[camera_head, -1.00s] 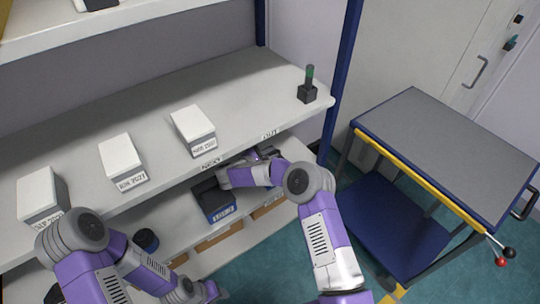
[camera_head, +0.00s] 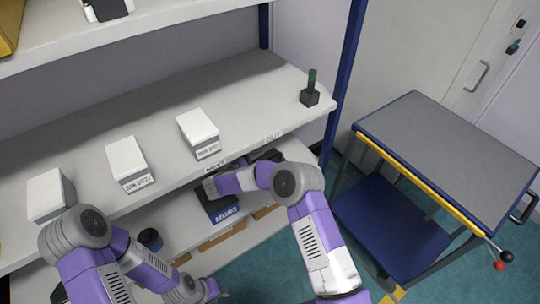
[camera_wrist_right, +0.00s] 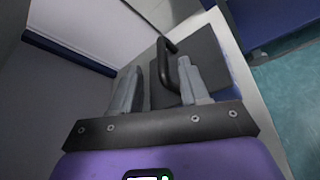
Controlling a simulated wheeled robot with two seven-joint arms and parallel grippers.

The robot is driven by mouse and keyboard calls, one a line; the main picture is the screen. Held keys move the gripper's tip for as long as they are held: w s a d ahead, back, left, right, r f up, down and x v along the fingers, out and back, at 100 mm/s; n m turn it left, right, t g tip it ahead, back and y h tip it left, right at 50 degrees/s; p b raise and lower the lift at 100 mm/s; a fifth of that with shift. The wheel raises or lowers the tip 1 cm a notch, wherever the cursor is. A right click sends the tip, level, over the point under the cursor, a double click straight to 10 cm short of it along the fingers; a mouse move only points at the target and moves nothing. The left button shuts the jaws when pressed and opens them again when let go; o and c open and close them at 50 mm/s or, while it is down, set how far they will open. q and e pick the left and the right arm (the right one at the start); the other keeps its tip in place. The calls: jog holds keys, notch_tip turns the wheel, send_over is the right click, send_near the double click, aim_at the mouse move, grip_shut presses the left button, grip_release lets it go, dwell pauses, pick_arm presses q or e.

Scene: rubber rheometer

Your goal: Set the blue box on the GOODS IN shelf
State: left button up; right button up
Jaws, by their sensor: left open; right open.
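The blue box (camera_head: 222,209), dark on top with a blue labelled front, stands on the lower shelf (camera_head: 190,232) under the white worktop. My right gripper (camera_wrist_right: 160,78) reaches in under the worktop's edge at the box. In the right wrist view its two fingers are open, with a black handle (camera_wrist_right: 168,55) and a dark lid (camera_wrist_right: 205,60) just beyond and between them. I cannot tell whether the fingers touch the handle. In the head view the worktop and arm hide most of these fingers. My left gripper (camera_head: 212,289) is low at the bottom, away from the box; its fingers are unclear.
Several white labelled boxes (camera_head: 198,128) stand on the worktop (camera_head: 245,100), with a dark green-topped item (camera_head: 310,92) at its right end. A dark round item (camera_head: 149,238) stands left of the blue box. A cart (camera_head: 440,140) stands right; a blue post (camera_head: 347,75) rises between.

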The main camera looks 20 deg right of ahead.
jog(key=p+v, duration=0.1)
jog(key=v, duration=0.5)
jog(key=shift+f, duration=0.1)
dwell(0.3)
